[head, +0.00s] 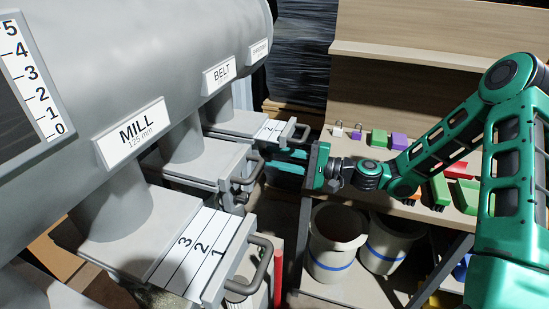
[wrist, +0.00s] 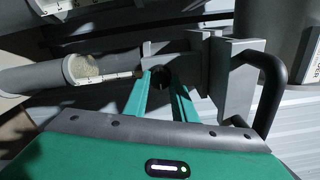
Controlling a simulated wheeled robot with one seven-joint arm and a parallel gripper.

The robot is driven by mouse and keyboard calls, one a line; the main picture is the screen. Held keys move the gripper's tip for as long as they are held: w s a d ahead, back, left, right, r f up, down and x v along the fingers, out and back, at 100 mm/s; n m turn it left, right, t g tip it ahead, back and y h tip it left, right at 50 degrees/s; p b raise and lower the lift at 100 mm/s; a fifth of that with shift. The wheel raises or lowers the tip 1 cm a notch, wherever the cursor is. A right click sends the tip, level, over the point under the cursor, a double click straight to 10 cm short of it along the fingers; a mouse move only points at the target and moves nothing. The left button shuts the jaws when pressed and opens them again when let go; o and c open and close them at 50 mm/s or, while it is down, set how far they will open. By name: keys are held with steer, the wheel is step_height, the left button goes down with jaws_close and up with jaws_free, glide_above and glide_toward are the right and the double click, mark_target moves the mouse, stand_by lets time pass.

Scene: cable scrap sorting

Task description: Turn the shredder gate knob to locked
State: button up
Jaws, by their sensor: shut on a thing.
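My gripper (head: 268,155) reaches in from the right to the farthest slide gate (head: 250,124), just below its handle. In the wrist view my gripper's two teal fingers (wrist: 163,86) are shut on a small dark round knob (wrist: 160,75) below the gate housing. The knob is mostly hidden by the fingers, and I cannot read its position. The gate's dark handle (wrist: 270,85) curves out at the right of the wrist view.
The MILL gate (head: 190,245) with its handle (head: 262,270) and the BELT gate (head: 205,165) jut out nearer me. A shelf (head: 470,222) with colored blocks stands at the right. Two white buckets (head: 333,262) (head: 388,262) stand below it.

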steer(key=shift+w+d+f, duration=0.15)
steer(key=shift+d+f, duration=0.05)
steer(key=o, duration=1)
steer(key=shift+o, duration=0.2)
steer(key=shift+a+r, duration=0.1)
steer(key=v, duration=1.1)
